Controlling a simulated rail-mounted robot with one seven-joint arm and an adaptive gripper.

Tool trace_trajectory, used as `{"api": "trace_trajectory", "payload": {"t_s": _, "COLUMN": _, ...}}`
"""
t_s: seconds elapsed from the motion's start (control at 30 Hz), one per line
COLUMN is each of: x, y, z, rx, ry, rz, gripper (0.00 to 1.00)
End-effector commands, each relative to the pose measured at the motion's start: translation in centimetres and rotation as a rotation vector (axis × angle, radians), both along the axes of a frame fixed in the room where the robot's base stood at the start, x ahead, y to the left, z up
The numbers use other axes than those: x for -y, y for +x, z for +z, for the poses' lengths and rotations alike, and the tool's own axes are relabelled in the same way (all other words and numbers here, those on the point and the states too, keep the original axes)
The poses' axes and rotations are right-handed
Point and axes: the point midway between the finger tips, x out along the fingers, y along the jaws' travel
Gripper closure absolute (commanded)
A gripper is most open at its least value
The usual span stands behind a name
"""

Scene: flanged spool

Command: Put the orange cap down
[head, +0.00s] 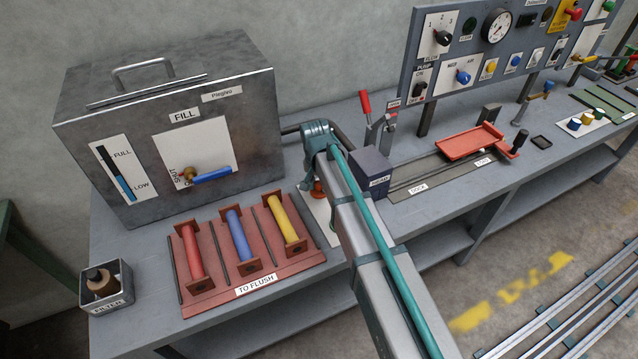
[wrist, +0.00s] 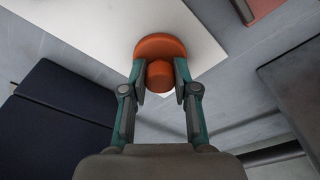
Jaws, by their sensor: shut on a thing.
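The orange cap (wrist: 160,47) is a round disc with a narrower knob, in the upper middle of the wrist view. My gripper (wrist: 161,82) is shut on the knob, with one finger on each side. In the head view the cap (head: 318,190) shows as a small orange patch below my wrist, and my arm hides most of the gripper there. A white plate (wrist: 95,25) on the bench lies under the cap, which overlaps its edge in the wrist view. I cannot tell whether the cap touches the plate.
A red rack (head: 213,298) with red, blue and yellow spools stands left of my gripper. A dark box (head: 371,172) stands close on the right. A grey tank (head: 170,120) with a blue-handled tap is behind left. A filter cup (head: 107,287) sits at the left front.

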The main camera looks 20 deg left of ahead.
Motion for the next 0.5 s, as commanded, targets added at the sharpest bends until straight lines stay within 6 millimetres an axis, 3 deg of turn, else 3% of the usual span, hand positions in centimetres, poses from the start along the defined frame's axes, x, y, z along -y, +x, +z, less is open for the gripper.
{"api": "trace_trajectory", "payload": {"t_s": 0.03, "x": 0.0, "y": 0.0, "z": -0.23, "rx": 0.0, "ry": 0.0, "rz": 0.0, "gripper": 1.0}}
{"api": "trace_trajectory", "payload": {"t_s": 0.07, "x": 0.0, "y": 0.0, "z": -0.18, "rx": 0.0, "ry": 0.0, "rz": 0.0, "gripper": 0.68}}
{"api": "trace_trajectory", "payload": {"t_s": 0.2, "x": -0.01, "y": 0.0, "z": -0.14, "rx": 0.0, "ry": 0.0, "rz": 0.0, "gripper": 0.46}}
{"api": "trace_trajectory", "payload": {"t_s": 0.5, "x": -0.01, "y": 0.01, "z": -0.05, "rx": 0.0, "ry": 0.0, "rz": 0.0, "gripper": 0.46}}
